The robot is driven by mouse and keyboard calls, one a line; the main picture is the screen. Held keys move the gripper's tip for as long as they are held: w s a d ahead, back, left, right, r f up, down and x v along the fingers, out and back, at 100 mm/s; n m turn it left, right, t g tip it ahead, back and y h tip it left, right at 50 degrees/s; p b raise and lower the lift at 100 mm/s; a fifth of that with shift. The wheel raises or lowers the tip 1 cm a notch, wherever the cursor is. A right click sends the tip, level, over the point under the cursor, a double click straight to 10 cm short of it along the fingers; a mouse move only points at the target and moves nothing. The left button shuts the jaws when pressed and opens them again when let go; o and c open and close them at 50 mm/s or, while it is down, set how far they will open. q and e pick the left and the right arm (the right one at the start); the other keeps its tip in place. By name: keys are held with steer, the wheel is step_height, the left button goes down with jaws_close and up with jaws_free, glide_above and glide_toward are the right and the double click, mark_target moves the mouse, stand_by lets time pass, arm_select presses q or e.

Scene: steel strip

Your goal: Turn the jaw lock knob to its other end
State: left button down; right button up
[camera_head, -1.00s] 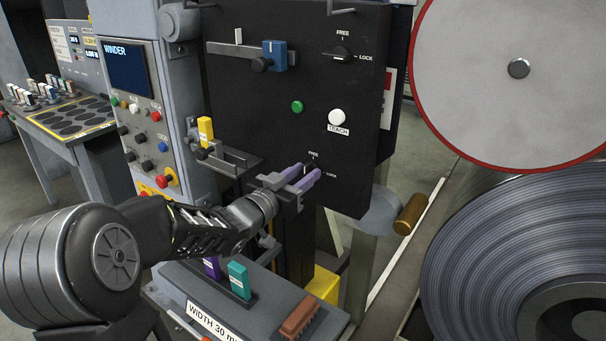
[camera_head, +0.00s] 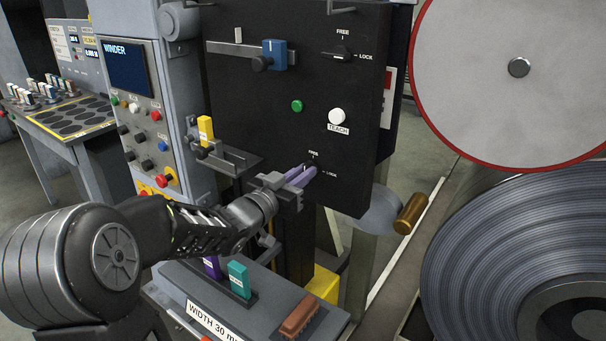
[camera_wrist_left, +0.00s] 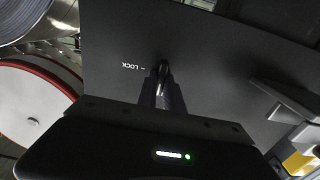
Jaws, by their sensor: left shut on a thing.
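My left gripper (camera_head: 306,172) is at the lower right of the black panel (camera_head: 240,100), with its purple-grey fingers shut on the lower knob. The fingers hide most of that knob in the head view. FREE is printed above it and LOCK to its right. In the left wrist view the dark knob (camera_wrist_left: 162,70) shows between the fingertips (camera_wrist_left: 163,88), beside the LOCK mark. Where its pointer stands is hard to tell. An upper black knob (camera_head: 343,53), also marked FREE and LOCK, sits higher on the panel. My right gripper is not in view.
A blue block (camera_head: 275,54) on a rail, a green button (camera_head: 297,106) and a white TEACH button (camera_head: 338,117) are on the panel. A yellow block (camera_head: 205,130) stands left of my gripper. A large reel (camera_head: 525,240) is at right.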

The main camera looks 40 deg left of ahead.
arm_select(q)
steer(key=m+b, duration=0.5)
steer(key=m, duration=0.1)
steer(key=m+b, duration=1.1)
steer(key=m, duration=0.1)
steer(key=shift+d+f, duration=0.25)
steer(key=shift+f, duration=0.1)
stand_by(0.4)
steer(key=c, duration=1.5)
jaws_free()
steer(key=shift+r, duration=0.1)
